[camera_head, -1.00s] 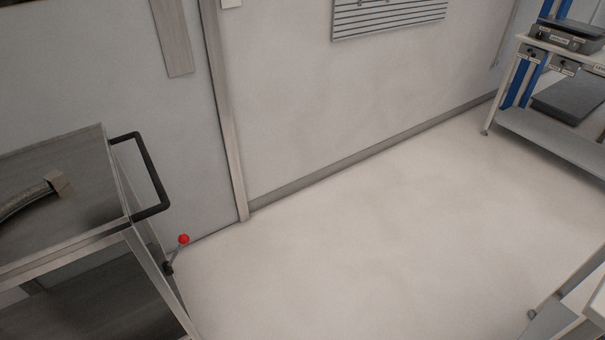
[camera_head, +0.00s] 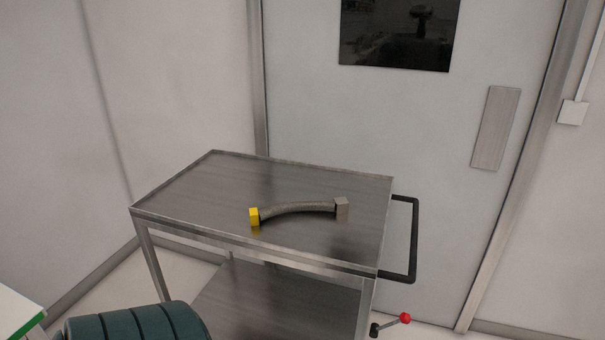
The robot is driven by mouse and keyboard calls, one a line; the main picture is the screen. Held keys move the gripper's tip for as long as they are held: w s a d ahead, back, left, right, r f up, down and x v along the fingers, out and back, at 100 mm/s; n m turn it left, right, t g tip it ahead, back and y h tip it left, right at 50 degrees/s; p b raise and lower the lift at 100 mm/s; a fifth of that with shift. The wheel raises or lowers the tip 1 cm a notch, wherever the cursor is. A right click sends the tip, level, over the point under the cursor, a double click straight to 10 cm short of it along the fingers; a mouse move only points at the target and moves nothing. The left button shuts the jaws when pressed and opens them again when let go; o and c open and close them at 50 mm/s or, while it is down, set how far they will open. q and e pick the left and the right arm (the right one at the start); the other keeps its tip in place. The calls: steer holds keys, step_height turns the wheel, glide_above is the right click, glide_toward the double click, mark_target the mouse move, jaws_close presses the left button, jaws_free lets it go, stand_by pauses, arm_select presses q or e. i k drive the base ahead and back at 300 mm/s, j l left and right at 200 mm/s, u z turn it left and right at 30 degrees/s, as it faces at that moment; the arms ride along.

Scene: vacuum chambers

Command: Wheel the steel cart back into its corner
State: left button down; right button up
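The steel cart (camera_head: 200,190) stands in the middle of the view, in front of a closed door. It has a flat top with a low rim and a lower shelf (camera_head: 265,300). A black push handle (camera_head: 413,240) sticks out on its right end. A lever with a red knob (camera_head: 404,319) is low on the same end. A curved grey hose (camera_head: 297,208) with a yellow block at one end and a grey block at the other lies on the top. Neither of my grippers is in view.
The grey door (camera_head: 390,120) with a dark window and a push plate (camera_head: 495,128) is behind the cart. A wall corner lies to the left. A dark green ribbed object (camera_head: 135,325) and a white, green-edged surface (camera_head: 15,312) are at the lower left.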

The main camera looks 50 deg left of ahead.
mark_target(209, 202)
steer(key=u, duration=2)
